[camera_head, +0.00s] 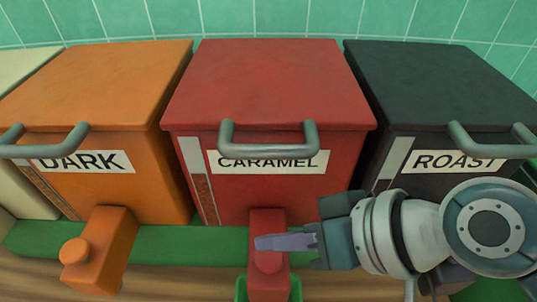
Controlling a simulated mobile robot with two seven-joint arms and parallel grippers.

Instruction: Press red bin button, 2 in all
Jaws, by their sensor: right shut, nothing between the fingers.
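The red bin (268,88) labelled CARAMEL stands in the middle, with a grey handle on its front and a level window on its left side. Its red dispenser (268,220) sticks out below, with a round red button (267,261) on top. My right gripper (287,242) comes in from the right with its fingers shut and empty. The fingertips lie over the dispenser and cover the far part of the button. I cannot tell whether they touch it. My left gripper is not in view.
An orange bin (105,85) labelled DARK, with its own orange button (75,251), stands to the left. A black bin (435,85) labelled ROAST stands to the right, partly behind my right arm. A green container edge (295,288) shows under the red dispenser.

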